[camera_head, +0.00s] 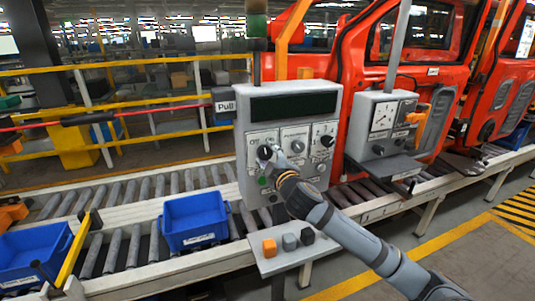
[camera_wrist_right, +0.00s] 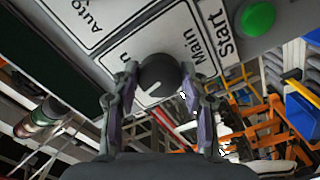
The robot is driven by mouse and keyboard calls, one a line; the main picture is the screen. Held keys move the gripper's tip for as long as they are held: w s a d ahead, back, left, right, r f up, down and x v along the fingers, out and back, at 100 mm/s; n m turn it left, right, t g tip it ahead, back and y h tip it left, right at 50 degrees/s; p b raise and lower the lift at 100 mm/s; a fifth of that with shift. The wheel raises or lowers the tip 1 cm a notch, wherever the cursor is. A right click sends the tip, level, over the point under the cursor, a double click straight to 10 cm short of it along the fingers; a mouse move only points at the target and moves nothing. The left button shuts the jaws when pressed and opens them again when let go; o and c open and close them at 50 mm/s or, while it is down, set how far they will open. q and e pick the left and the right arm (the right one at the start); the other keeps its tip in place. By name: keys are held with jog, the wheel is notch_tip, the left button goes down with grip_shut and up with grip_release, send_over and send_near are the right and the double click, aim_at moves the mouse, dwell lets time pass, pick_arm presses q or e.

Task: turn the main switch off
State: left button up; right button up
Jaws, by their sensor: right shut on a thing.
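The main switch (camera_wrist_right: 160,72) is a dark round knob on a white plate marked "Main" in the right wrist view. A white mark shows at its edge. My right gripper (camera_head: 268,155) reaches the box's left plate and covers most of that knob in the head view. In the wrist view its two fingers stand on either side of the knob, shut on it. My left gripper is not in view.
A green button (camera_wrist_right: 258,18) marked "Start" is close to the switch. A shelf (camera_head: 280,262) with orange, grey and black blocks juts out below the box. A blue bin (camera_head: 194,222) sits on the rollers at left. A second grey box (camera_head: 382,118) stands at right.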

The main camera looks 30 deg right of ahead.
jog(key=n+p, duration=0.1)
jog(key=n, duration=0.2)
jog(key=shift+r+n, duration=0.1)
jog(key=shift+n, duration=0.2)
jog(key=shift+n+p, duration=0.4)
jog(key=shift+n, duration=1.1)
jog(key=o, duration=1.1)
jog(key=shift+o, duration=0.2)
